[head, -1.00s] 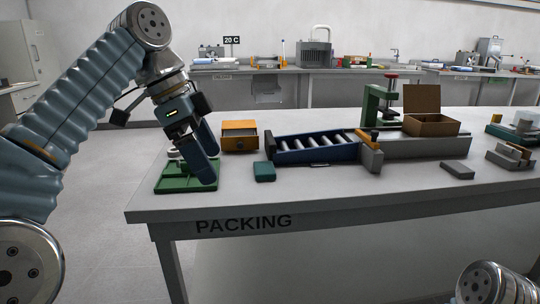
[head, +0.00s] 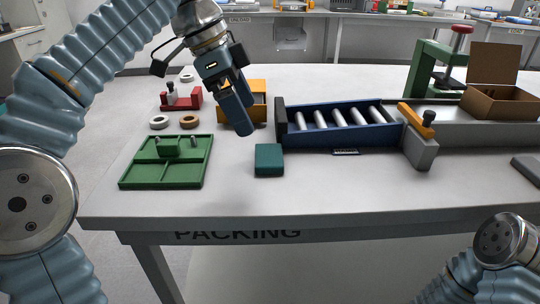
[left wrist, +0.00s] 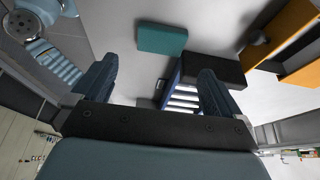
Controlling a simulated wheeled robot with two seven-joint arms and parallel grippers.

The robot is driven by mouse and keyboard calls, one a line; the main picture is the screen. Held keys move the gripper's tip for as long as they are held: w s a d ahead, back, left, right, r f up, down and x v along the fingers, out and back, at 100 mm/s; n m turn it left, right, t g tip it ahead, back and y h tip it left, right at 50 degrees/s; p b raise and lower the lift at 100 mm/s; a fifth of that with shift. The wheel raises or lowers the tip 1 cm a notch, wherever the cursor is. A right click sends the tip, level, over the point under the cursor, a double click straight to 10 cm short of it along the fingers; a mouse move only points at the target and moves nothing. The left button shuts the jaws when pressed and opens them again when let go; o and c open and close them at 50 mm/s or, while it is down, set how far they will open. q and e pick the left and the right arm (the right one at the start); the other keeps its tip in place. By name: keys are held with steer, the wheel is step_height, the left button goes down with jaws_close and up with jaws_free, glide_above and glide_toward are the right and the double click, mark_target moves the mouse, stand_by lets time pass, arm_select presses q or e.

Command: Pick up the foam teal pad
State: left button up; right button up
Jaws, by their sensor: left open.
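The foam teal pad (head: 269,160) lies flat on the packing table, just in front of the left end of the blue roller conveyor. It also shows in the left wrist view (left wrist: 162,39), beyond the fingertips. My left gripper (head: 240,118) is above the table, up and to the left of the pad, apart from it. In the left wrist view its two fingers (left wrist: 155,85) are spread with nothing between them. Part of my right arm shows at the lower right of the head view, but its gripper is out of sight.
A green divided tray (head: 165,183) lies left of the pad. An orange box (head: 258,100) stands behind my left gripper. The blue roller conveyor (head: 345,137) is right of the pad. The table is clear in front of the pad, up to its edge.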

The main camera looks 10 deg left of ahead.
mark_target(269, 154)
arm_select(q)
steer(key=b+x, duration=0.1)
steer(key=x, duration=0.8)
steer(key=shift+w+d+f+b, duration=0.15)
steer(key=shift+w+f+b, duration=0.05)
steer(key=shift+f+b, duration=0.2)
steer(key=shift+r, duration=0.1)
steer(key=c, duration=0.8)
arm_select(e)
step_height(269, 154, down, 3)
steer(key=shift+r, duration=0.15)
